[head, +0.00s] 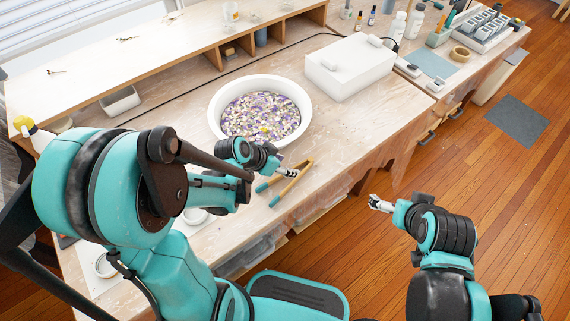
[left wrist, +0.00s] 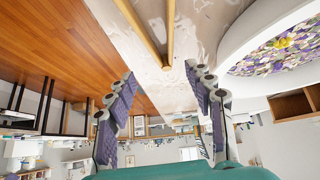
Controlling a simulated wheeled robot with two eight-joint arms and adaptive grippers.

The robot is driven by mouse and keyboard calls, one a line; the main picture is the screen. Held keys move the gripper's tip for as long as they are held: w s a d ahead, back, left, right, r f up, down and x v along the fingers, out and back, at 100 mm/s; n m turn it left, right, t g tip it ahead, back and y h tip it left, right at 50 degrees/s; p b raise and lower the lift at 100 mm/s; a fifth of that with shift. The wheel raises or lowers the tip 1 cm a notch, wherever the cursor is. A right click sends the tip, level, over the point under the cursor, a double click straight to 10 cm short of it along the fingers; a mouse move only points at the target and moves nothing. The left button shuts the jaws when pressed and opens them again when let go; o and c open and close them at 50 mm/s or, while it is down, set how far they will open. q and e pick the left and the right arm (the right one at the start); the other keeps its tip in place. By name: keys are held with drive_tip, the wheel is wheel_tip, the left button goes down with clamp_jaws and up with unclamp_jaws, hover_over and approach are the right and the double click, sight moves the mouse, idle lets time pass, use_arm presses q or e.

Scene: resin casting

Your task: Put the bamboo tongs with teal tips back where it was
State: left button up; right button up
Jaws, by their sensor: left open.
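In the left wrist view the bare bamboo arms of the tongs (left wrist: 150,38) meet ahead of and between the open fingers (left wrist: 163,82), with nothing gripped. My right gripper (head: 380,204) hangs over the floor beyond the table edge; its finger opening is unclear.
A white bowl (head: 217,121) of purple, white and yellow flecked pieces stands behind the left gripper. A white box (head: 350,68) stands to its upper right. A wooden shelf (head: 140,78) lines the back. Table between box and tongs is clear.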

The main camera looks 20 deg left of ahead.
use_arm(q)
drive_tip(key=s+a+r+n+y+p, duration=0.2)
drive_tip(key=s+r, duration=0.3)
drive_tip(key=r, duration=0.4)
drive_tip(key=s+a+r+n+t+y+p, duration=0.1)
drive_tip(key=s+r+n+p, duration=0.3)
drive_tip(key=r, duration=0.5)
drive_tip(key=shift+s+a+r+n+y, duration=0.35)
drive_tip(key=shift+s+a+y, duration=0.5)
drive_tip(key=shift+s, duration=0.35)
